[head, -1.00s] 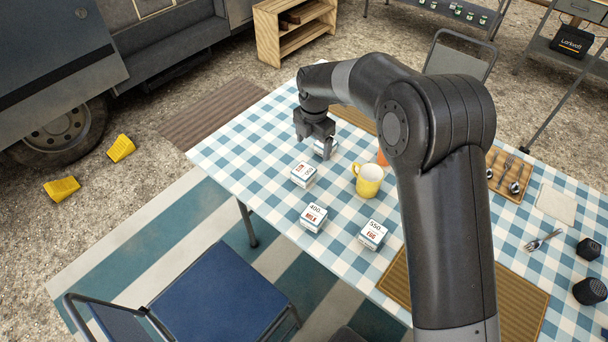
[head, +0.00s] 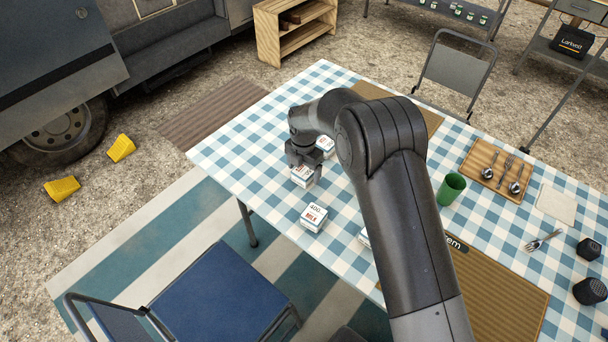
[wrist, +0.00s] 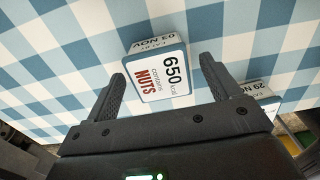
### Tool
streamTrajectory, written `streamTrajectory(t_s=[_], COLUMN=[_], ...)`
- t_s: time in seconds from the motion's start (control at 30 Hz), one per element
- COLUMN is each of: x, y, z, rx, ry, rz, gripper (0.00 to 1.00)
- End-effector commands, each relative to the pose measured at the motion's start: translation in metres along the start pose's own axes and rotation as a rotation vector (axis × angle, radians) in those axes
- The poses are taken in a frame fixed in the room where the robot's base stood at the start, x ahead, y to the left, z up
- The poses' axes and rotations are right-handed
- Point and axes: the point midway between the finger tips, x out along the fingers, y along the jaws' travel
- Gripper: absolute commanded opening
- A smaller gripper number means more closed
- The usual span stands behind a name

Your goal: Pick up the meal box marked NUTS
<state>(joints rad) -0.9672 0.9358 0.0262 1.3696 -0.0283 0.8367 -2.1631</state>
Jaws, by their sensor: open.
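The meal box marked NUTS (wrist: 160,75) is a small white box with a dark blue edge, reading 650 kcal in the wrist view. It sits between the two spread fingers of my gripper (wrist: 162,72), with a gap on both sides. In the head view my gripper (head: 304,160) points down just over this NUTS box (head: 302,178) and hides part of its top. The gripper is open and empty. A box marked MILK, 400 (head: 313,217), stands nearer the table's front edge. Another box (head: 327,144) stands just behind my gripper, its label unreadable.
A further box (head: 364,238) is mostly hidden by my arm. In the wrist view a neighbouring box (wrist: 256,90) stands close beside the right finger. A green cup (head: 451,189) and a cutlery tray (head: 483,158) stand to the right. The checked table (head: 240,140) is clear at left.

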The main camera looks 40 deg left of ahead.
Motion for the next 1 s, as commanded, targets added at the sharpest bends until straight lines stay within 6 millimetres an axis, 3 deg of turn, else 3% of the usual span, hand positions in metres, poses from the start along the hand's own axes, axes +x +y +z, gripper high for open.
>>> streamTrajectory(t_s=[0.1,0.3,0.9,1.0], x=[0.0113,0.0115,0.0113,0.011], y=[-0.0003,-0.0002,-0.0003,-0.0001], z=[0.0005,0.0007,0.0006,0.0007], rx=[0.001,0.001,0.001,0.001], ry=[0.0,-0.001,0.0,-0.001], rz=[-0.001,0.001,0.0,0.001], gripper=[0.82,0.81,0.32,0.29])
